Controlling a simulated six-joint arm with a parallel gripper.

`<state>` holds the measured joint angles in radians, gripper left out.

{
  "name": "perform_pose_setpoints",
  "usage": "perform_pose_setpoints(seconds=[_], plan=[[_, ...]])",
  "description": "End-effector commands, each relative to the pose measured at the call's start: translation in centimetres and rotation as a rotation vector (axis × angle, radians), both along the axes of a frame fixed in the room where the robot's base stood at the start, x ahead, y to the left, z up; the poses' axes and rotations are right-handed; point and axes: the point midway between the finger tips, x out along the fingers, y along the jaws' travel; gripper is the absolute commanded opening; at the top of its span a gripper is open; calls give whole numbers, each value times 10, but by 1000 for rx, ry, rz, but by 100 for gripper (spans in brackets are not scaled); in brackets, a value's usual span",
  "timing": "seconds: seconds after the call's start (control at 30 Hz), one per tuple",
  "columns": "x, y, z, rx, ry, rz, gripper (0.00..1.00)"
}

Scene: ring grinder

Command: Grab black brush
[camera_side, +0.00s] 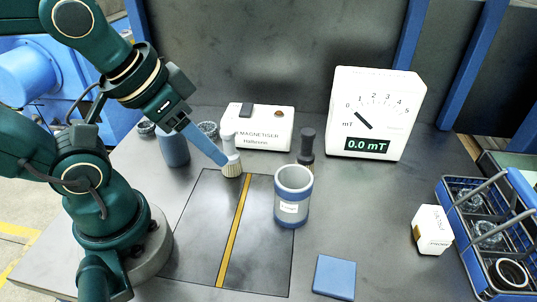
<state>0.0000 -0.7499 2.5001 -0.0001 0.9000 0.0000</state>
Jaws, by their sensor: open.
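The black brush (306,147) appears to be the dark upright piece with a round handle, standing behind the grey cup; its lower end is hard to make out. My gripper (222,158) reaches down from the upper left with blue fingers, seen nearly edge-on. It is open, and its tips are well to the left of the black brush. A pale brush (231,163) with cream bristles stands right at the fingertips; I cannot tell whether they touch it.
A grey cup (292,197) with a label stands in front of the black brush. Behind are a white magnetiser box (262,128) and a white meter (375,115) reading 0.0 mT. A blue pad (334,277), a small white box (432,230) and a blue basket (455,226) lie to the right.

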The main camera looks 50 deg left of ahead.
Motion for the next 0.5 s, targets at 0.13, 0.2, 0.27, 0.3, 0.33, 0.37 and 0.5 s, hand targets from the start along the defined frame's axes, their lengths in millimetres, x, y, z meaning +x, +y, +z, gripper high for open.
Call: perform_pose_setpoints(seconds=[0.13, 0.2, 0.27, 0.3, 0.33, 0.37, 0.5], plan=[[0, 0, 0, 0, 0, 0, 69], [0, 0, 0, 0, 0, 0, 69], [0, 0, 0, 0, 0, 0, 69], [0, 0, 0, 0, 0, 0, 69], [0, 0, 0, 0, 0, 0, 69], [0, 0, 0, 0, -1, 0, 69], [13, 2, 7, 10, -68, -2, 69]])
